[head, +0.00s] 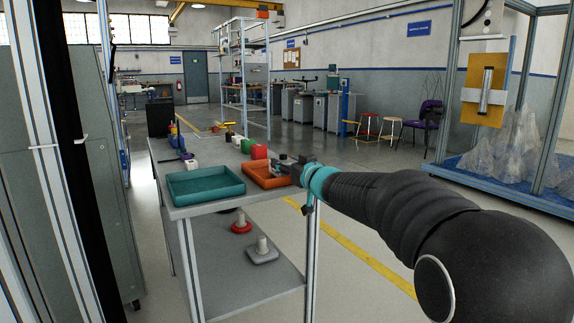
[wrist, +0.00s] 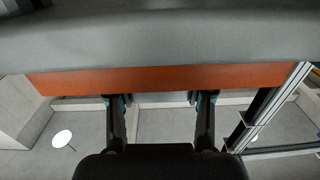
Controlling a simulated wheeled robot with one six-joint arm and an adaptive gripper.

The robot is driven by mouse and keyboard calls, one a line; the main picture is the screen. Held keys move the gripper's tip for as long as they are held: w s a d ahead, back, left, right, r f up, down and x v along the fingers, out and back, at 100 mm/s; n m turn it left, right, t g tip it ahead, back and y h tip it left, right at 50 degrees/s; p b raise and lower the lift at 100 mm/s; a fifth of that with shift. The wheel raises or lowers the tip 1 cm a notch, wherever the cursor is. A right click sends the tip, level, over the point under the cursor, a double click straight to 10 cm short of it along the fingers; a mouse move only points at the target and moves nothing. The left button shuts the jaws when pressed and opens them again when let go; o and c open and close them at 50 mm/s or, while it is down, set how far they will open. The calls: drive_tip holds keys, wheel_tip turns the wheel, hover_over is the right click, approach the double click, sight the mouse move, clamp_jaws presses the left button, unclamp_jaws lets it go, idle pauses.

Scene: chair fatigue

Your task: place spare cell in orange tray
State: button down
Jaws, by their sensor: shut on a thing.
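The orange tray (head: 262,183) sits at the near right corner of the grey table, right of a teal tray. In the wrist view its outer wall (wrist: 160,80) runs across the picture. My gripper (head: 290,164) is at the tray's right end, at about rim height. In the wrist view its two fingers (wrist: 160,101) stand apart with a pale grey piece (wrist: 160,99) between them, partly hidden. I take it for the spare cell, held by the fingers. In the head view the cell is too small to make out clearly from the gripper.
The teal tray (head: 205,186) is left of the orange one. A lower shelf (head: 240,285) holds a red-based and a grey-based piece. The floor right of the table is open.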

drive_tip(key=shift+c, duration=2.2)
unclamp_jaws()
drive_tip(key=shift+f, duration=0.1)
drive_tip(key=shift+r, duration=0.2)
drive_tip(key=v, duration=1.2)
